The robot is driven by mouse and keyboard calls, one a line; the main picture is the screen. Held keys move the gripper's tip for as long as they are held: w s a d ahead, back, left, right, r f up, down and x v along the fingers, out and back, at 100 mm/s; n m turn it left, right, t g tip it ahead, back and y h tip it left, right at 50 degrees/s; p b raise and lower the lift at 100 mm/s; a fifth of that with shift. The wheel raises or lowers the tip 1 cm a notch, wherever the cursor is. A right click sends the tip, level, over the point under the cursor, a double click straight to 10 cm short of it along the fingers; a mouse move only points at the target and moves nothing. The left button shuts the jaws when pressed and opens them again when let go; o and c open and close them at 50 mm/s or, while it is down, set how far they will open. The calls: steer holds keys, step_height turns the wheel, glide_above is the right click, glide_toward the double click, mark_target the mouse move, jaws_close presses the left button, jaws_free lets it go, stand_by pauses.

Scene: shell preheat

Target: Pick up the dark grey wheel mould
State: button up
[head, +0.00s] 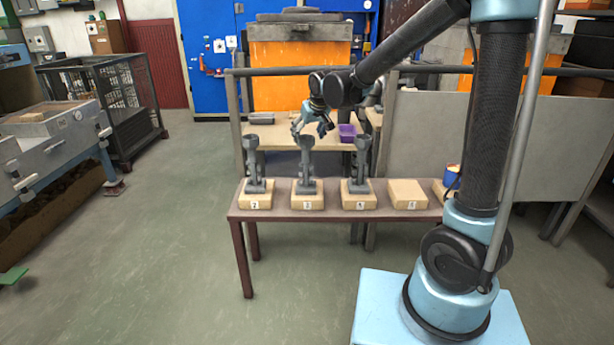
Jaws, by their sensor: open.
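Three grey moulds with cup-shaped tops stand upright on pale blocks on the narrow bench: a left one (253,165), a middle one (306,165) and a right one (359,165). They look alike at this size, and I cannot tell which is the wheel mould. My gripper (313,130) is open and empty, its fingers pointing down. In the picture it is just above the middle mould's cup; its distance in depth is unclear.
The bench (332,213) carries numbered blocks, including a bare block (408,194) right of the moulds. A purple bin (347,132) stands on the table behind. Floor (170,240) is clear at left.

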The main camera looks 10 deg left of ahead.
mark_target(306, 139)
steer(key=shift+x, duration=2.15)
steer(key=shift+s, duration=0.1)
jaws_close()
steer(key=shift+r, duration=0.1)
